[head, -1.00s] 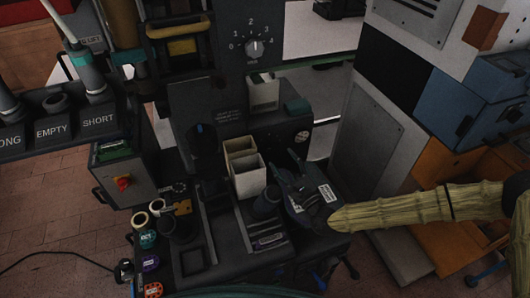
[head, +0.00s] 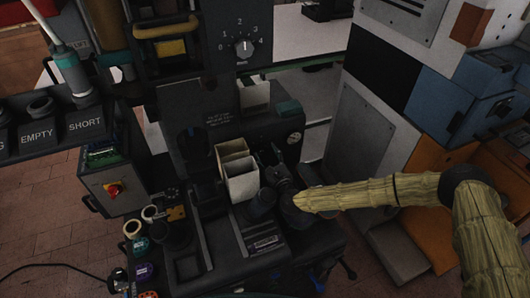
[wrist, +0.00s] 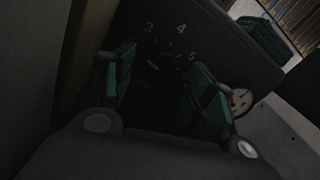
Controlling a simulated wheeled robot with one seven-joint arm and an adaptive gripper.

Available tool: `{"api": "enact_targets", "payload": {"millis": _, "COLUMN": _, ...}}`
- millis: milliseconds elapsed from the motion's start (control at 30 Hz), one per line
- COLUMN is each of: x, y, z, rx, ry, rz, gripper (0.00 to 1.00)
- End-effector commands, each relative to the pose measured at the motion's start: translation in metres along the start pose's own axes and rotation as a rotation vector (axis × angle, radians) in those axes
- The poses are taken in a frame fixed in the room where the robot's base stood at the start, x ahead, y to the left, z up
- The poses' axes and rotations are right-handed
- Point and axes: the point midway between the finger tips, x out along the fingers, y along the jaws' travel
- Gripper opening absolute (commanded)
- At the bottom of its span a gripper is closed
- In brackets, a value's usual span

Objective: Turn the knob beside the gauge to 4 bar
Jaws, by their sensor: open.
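The small round pale gauge (head: 294,138) sits on the low dark panel in the head view. It also shows at the right in the wrist view (wrist: 241,101), beside the right finger. A dark panel with the numerals 3, 4 and 5 (wrist: 181,29) lies ahead in the wrist view. The knob below these numerals is too dark to make out clearly, and I cannot read its setting. My gripper (wrist: 165,88) is open, its two green-padded fingers apart in front of this dark area. I cannot tell whether they touch the knob. In the head view my gripper (head: 276,172) is dark and small.
Cream open boxes (head: 238,172) stand just left of my gripper. A grey cabinet (head: 365,130) rises on the right. A control box (head: 112,187) is on the left.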

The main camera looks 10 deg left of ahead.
Motion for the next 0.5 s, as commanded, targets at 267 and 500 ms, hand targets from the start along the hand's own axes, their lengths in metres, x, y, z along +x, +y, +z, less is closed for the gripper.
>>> {"api": "enact_targets", "payload": {"millis": 267, "x": 0.020, "y": 0.001, "z": 0.000, "rx": -0.001, "ry": 0.000, "rz": 0.001, "gripper": 0.56}}
{"api": "enact_targets", "payload": {"millis": 500, "x": 0.021, "y": 0.001, "z": 0.000, "rx": -0.001, "ry": 0.000, "rz": 0.001, "gripper": 0.56}}
